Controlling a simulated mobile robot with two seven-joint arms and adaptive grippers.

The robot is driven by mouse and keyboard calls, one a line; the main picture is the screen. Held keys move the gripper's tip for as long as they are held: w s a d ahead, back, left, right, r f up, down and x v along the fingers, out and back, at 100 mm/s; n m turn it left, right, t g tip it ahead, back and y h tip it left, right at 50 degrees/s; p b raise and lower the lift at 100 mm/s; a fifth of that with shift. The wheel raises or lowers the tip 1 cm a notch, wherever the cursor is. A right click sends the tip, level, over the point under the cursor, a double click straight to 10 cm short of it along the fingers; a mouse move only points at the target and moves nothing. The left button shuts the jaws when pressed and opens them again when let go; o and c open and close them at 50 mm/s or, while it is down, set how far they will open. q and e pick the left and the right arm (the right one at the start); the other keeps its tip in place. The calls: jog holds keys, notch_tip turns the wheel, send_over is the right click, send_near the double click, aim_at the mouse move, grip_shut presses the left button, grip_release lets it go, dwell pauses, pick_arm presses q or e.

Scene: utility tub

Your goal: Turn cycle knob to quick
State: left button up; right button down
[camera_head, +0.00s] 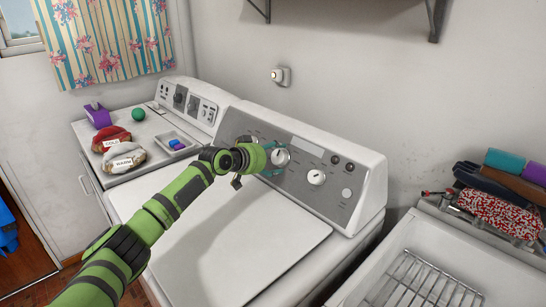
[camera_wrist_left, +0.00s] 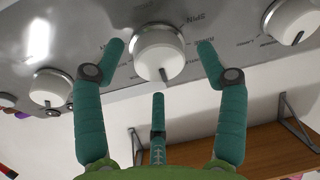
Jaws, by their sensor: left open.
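The washer's slanted grey control panel (camera_head: 300,165) carries several white knobs. My left gripper (camera_head: 270,160) is at the panel, in front of a large white knob (camera_head: 281,157). In the left wrist view, which looks upside down, a white knob (camera_wrist_left: 157,52) with a dark pointer mark lies between my spread teal fingers. The fingers are open, with gaps to the knob's sides. Small print rings the knob, with "SPIN" legible nearby; I cannot read "quick". Another white knob (camera_head: 316,177) is to the right in the head view. My right gripper is not in view.
A second machine (camera_head: 190,103) stands to the left, with red and white labelled bags (camera_head: 122,157), a purple object (camera_head: 98,115) and a green ball (camera_head: 138,114). A sink with a wire rack (camera_head: 425,280) is at lower right. The washer lid (camera_head: 235,240) is clear.

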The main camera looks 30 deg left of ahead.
pick_arm(q)
jog(key=c, duration=1.1)
jog(key=shift+c, duration=0.2)
jog(key=m+b, duration=0.4)
jog(key=b, duration=0.2)
jog(key=shift+f+h, duration=0.2)
jog(key=shift+h, duration=0.2)
jog(key=shift+w+a+r+m+h+b, duration=0.1)
jog(key=shift+m+h+b, duration=0.2)
jog(key=shift+m+b, duration=0.85)
jog(key=shift+r+m+b, duration=0.15)
jog(key=shift+m+b, duration=0.4)
jog(key=shift+m, duration=0.5)
jog(key=shift+r, duration=0.1)
